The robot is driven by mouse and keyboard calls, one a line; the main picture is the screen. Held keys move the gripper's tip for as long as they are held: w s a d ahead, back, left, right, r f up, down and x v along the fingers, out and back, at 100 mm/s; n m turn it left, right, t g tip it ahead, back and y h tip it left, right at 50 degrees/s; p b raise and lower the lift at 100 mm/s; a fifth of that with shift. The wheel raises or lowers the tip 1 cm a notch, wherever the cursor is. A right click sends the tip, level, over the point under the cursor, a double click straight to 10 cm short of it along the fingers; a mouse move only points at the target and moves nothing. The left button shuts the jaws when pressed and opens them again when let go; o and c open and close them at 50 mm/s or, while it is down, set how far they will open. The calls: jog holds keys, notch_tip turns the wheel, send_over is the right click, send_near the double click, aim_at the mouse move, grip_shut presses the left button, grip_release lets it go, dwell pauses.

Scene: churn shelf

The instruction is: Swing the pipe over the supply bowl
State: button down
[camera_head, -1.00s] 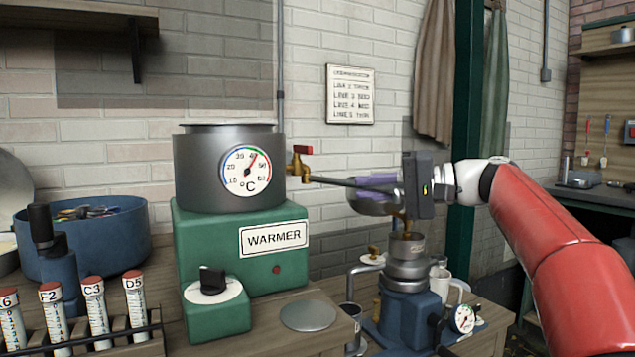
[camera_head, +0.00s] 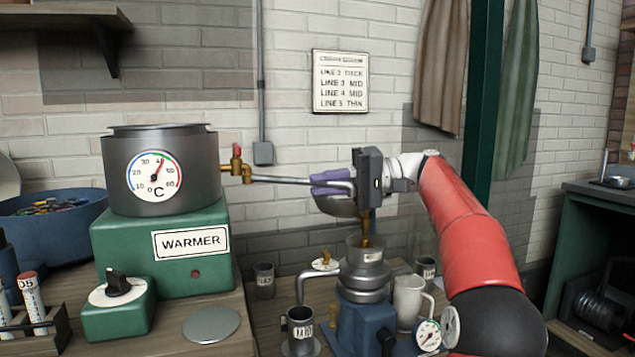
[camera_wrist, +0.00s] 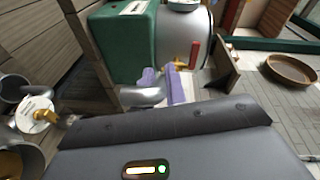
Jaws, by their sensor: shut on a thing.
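The pipe (camera_head: 290,181) is a thin metal tube running right from the brass tap (camera_head: 238,170) on the green warmer (camera_head: 120,238). My gripper (camera_head: 328,184), with purple fingers, is shut on it near its outer end. A rounded silver part (camera_head: 338,207) shows just under the fingers. The supply bowl appears to be the silver vessel (camera_head: 368,268) on top of the blue stand (camera_head: 362,325), just below my gripper. A brass-coloured narrow piece (camera_head: 365,228) stands between gripper and bowl; I cannot tell what it belongs to. The wrist view shows the purple fingers (camera_wrist: 160,80).
A white mug (camera_head: 408,300) stands right of the blue stand. A small labelled cup (camera_head: 300,328) stands under a side spout at its left. A gauge (camera_head: 428,335) is at the front right. A flat metal disc (camera_head: 211,325) lies before the warmer.

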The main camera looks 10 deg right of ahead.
jog(key=shift+w, duration=0.1)
jog(key=c, duration=1.4)
grip_release()
jog(key=shift+c, duration=0.2)
jog(key=d, duration=0.7)
jog(key=shift+s+d+r, duration=0.3)
jog(key=shift+d+r, duration=0.05)
jog(key=shift+d, duration=0.05)
